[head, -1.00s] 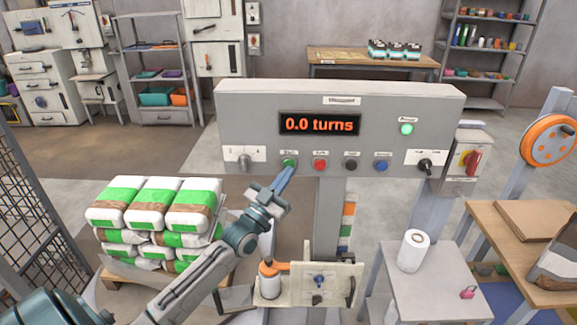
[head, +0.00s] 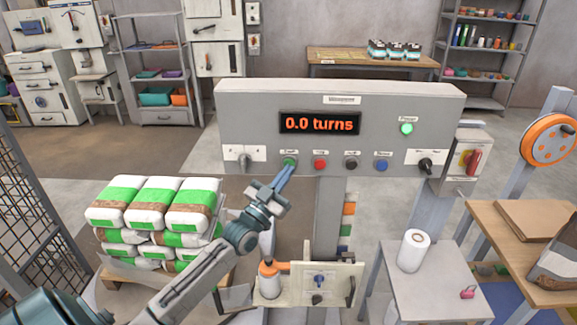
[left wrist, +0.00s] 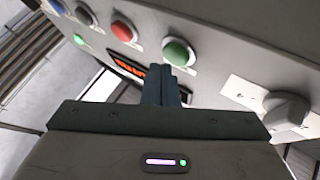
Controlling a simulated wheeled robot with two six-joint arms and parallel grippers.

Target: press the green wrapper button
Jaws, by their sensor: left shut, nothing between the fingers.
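The green wrapper button (head: 289,162) is at the left of a row of round buttons on the grey control panel (head: 240,110). My left gripper (head: 289,168) is shut and empty, with its blue fingertips just below the green button in the head view. In the left wrist view the green button (left wrist: 179,52) is just beyond the fingertips (left wrist: 166,72), slightly to their right. I cannot tell whether they touch it. The display (head: 319,123) reads 0.0 turns. My right gripper is not in view.
Red (head: 320,164), black (head: 351,165) and blue (head: 382,166) buttons sit right of the green one. A grey selector knob (head: 245,159) is to its left. A lit green lamp (head: 407,129) is at upper right. Stacked bags (head: 150,205) stand below left.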

